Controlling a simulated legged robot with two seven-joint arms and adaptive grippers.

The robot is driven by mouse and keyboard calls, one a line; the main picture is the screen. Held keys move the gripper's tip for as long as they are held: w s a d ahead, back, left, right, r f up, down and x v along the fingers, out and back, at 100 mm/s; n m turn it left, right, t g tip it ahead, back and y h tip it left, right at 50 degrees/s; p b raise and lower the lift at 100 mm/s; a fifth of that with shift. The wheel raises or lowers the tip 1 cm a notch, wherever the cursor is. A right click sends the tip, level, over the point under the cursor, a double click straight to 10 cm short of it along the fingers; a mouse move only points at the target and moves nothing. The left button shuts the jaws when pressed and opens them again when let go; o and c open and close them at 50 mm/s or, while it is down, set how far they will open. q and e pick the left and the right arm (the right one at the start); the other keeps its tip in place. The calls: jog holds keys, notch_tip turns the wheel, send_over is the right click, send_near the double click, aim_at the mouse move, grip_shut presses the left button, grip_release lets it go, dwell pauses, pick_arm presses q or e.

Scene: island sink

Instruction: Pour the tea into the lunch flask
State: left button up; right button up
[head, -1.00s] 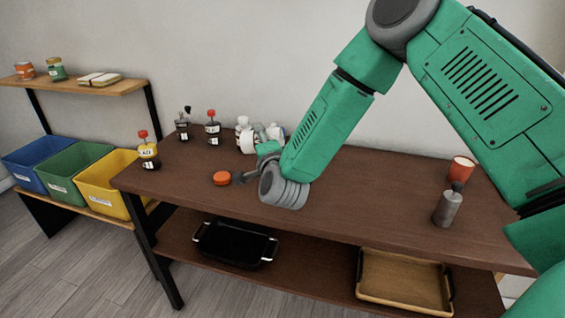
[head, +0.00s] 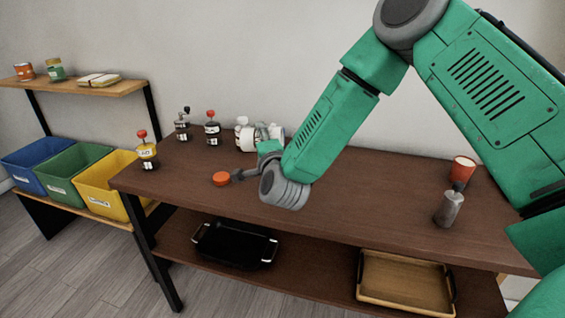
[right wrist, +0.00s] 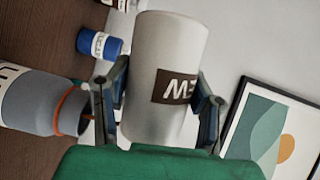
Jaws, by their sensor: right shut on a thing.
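My right gripper (right wrist: 159,92) is shut on a white cylindrical canister (right wrist: 168,52) with a brown label, whose letters appear upside down. Its fingers press on both sides. In the right wrist view a grey flask (right wrist: 28,97) with an orange ring near its open mouth lies to the left of the gripper, apart from the canister; its label is partly cut off. In the head view my right gripper (head: 268,148) is over the tabletop, with white things partly hidden behind it. I cannot see tea or inside the flask. My left gripper is not in view.
An orange round lid-like thing (head: 221,179) lies on the brown table (head: 350,200). Several bottles (head: 212,128) stand at its back left. A grey cylinder (head: 447,208) and an orange cup (head: 461,169) stand at right. The middle front is clear.

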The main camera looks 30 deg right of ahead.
jog(key=shift+r+m+b, duration=0.25)
jog(key=shift+m+b, duration=0.15)
jog(key=shift+b, duration=0.2)
dwell(0.5)
jog(key=shift+s+d+f+m+t+b, duration=0.15)
jog(key=shift+m+t+b, duration=0.15)
jog(key=shift+b, duration=0.2)
